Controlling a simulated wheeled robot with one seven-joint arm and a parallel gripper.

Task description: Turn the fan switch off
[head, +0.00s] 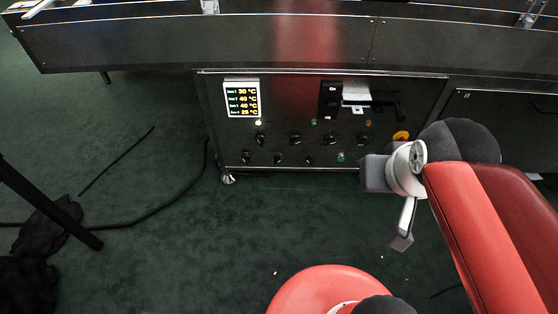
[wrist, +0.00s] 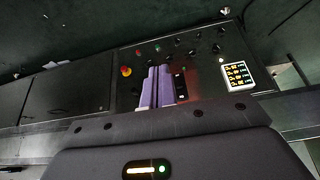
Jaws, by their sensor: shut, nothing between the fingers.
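The control panel of the dryer (head: 285,120) faces me below the long dark deck. It carries a black plate (head: 328,110) marked with a small white label at its top, and several black turn knobs (head: 295,138) in two rows. I cannot tell which of these is the fan switch. Contact is not visible.
A temperature display (head: 242,99) is at the panel's left. A red stop button (wrist: 126,71) with a yellow surround (head: 401,135) is at the panel's other end. The green floor (head: 190,230) is mostly open, with a black cable (head: 165,203) left of the panel.

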